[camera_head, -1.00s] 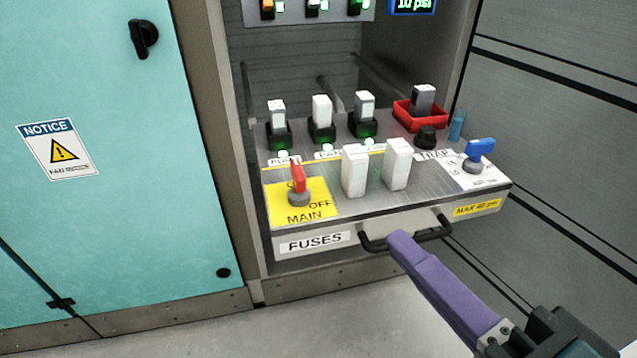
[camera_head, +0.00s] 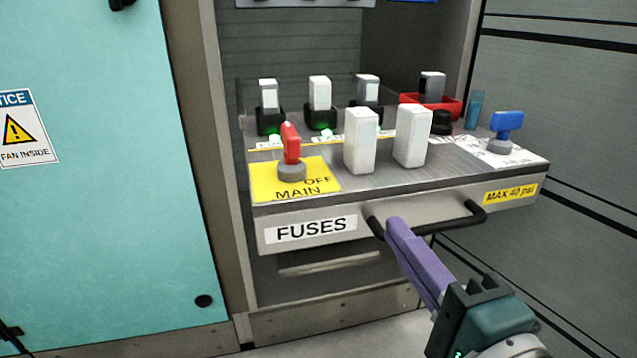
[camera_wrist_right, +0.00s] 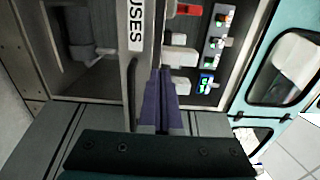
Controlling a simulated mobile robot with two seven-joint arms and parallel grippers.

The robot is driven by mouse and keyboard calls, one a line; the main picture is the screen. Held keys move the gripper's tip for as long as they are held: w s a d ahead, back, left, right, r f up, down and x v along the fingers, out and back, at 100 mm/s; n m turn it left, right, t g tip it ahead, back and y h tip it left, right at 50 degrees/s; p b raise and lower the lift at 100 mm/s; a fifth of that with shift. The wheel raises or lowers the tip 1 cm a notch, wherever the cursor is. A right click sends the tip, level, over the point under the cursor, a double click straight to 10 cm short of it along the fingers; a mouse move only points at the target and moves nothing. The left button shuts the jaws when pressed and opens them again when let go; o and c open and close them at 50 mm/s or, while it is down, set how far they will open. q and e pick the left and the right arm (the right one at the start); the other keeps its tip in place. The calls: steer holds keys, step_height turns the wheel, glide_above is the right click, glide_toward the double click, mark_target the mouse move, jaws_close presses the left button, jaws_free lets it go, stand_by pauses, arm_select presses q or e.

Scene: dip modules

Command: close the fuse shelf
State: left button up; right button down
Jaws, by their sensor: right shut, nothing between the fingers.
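The fuse shelf (camera_head: 400,207) is a metal drawer pulled out of the cabinet, with a "FUSES" label and a black bar handle (camera_head: 475,215) on its front. My right gripper (camera_head: 392,225) is shut and empty, its purple fingers at the front of the shelf by the left part of the handle. I cannot tell whether the fingertips touch the front or the handle. In the right wrist view the purple fingers (camera_wrist_right: 161,100) point at the shelf front beside the handle (camera_wrist_right: 129,95).
On the shelf stand a red main switch (camera_head: 291,150), two white blocks (camera_head: 361,140), several fuse holders, a red tray (camera_head: 445,108) and a blue valve (camera_head: 507,125). A teal cabinet door (camera_head: 110,200) is at left, a grey wall (camera_head: 570,120) at right.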

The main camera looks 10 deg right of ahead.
mark_target(365, 192)
steer(key=w+b, duration=0.1)
steer(key=w, duration=0.5)
steer(key=shift+w+a, duration=0.15)
steer(key=shift+w, duration=0.15)
